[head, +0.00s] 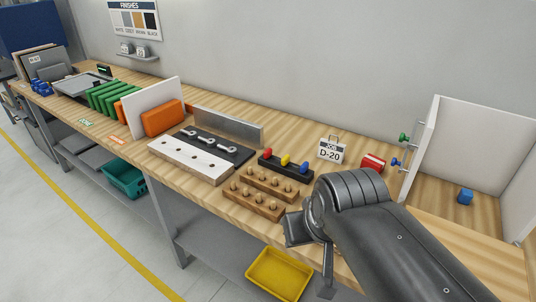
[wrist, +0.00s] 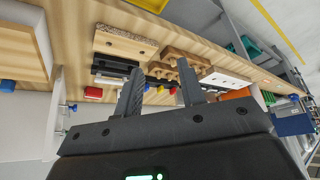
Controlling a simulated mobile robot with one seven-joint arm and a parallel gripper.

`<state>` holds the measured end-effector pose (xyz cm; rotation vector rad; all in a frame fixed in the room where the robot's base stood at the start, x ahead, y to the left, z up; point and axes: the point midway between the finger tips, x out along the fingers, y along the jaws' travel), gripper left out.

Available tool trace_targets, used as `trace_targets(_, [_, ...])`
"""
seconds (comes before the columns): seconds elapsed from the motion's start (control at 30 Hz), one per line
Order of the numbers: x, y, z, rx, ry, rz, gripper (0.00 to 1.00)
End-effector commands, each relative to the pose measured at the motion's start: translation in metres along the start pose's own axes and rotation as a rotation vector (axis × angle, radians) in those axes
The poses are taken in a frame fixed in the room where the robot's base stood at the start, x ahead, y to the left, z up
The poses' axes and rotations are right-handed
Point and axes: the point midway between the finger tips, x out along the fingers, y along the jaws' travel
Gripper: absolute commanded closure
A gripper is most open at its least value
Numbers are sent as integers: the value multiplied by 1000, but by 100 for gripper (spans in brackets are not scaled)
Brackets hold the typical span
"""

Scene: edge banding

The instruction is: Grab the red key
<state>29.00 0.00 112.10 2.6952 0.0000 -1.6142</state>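A black rack (head: 286,169) on the bench holds a red-topped piece (head: 267,153), a yellow one (head: 285,160) and a blue one (head: 303,167) in a row. The red piece looks like the red key, though its shape is too small to be sure. In the wrist view the red piece (wrist: 172,91) shows small between my fingers, beyond the tips. My gripper (wrist: 160,66) is open and empty, and apart from the rack. In the head view my arm hides part of the bench front to the right of the rack.
Wooden peg blocks (head: 254,205) stand in front of the rack. A red cylinder-like object (head: 373,162) and a D-20 job card (head: 331,150) are right of it. An open white cabinet (head: 424,140) stands at right, with green and blue knobs on its door.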

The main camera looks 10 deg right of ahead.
Motion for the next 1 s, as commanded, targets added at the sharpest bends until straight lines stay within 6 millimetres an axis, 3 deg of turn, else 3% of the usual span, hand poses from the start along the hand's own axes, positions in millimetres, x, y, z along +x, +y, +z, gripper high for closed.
trace_targets(0.67, [0,0,-4,6,-2,2,56])
trace_targets(0.77, [-1,1,-20,27,-12,10,56])
trace_targets(1.0, [6,5,-92,135,-50,56,56])
